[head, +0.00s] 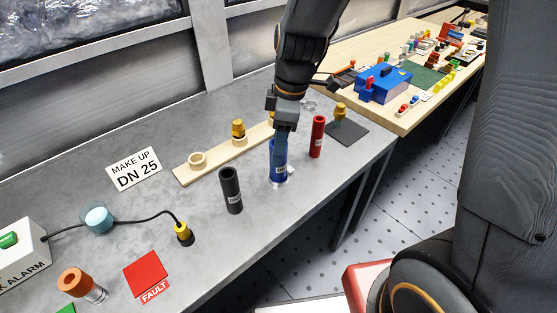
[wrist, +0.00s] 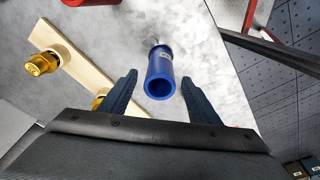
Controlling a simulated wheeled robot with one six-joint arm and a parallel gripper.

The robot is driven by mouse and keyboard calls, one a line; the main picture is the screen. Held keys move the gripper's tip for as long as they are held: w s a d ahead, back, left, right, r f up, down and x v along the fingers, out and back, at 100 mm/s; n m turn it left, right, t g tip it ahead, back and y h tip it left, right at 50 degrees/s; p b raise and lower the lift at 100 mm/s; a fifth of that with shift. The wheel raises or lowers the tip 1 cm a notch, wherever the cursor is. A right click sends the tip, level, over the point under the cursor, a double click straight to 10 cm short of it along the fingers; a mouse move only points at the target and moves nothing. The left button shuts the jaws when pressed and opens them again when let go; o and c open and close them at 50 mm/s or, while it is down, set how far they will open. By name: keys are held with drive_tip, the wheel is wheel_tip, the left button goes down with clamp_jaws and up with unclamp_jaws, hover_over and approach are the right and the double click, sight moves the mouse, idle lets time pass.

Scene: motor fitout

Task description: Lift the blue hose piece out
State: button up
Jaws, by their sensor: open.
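The blue hose piece (head: 278,163) stands upright on the grey bench, with a clear or silvery base showing beneath it. It also shows in the wrist view (wrist: 159,72), its hollow end facing the camera. My gripper (head: 283,140) is over it in the head view and hides part of its upper end. In the wrist view my gripper (wrist: 158,88) is open, with one finger on each side of the hose piece and a gap on both sides. Nothing is held.
A black hose piece (head: 231,190) stands to the left and a red one (head: 317,137) to the right. Behind is a wooden strip (head: 215,166) with brass fittings. A dark square plate (head: 347,133) carries a brass fitting.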

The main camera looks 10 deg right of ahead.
drive_tip(key=shift+a+f+p, duration=0.15)
drive_tip(key=shift+f+p, duration=0.15)
drive_tip(key=shift+f, duration=0.7)
drive_tip(key=shift+a+f+p, duration=0.15)
drive_tip(key=shift+f+p, duration=0.1)
drive_tip(key=shift+f, duration=0.75)
drive_tip(key=shift+w, duration=0.1)
drive_tip(key=c, duration=1.2)
drive_tip(key=shift+r, duration=0.1)
drive_tip(key=shift+r+b, duration=0.95)
drive_tip(key=shift+r, duration=4)
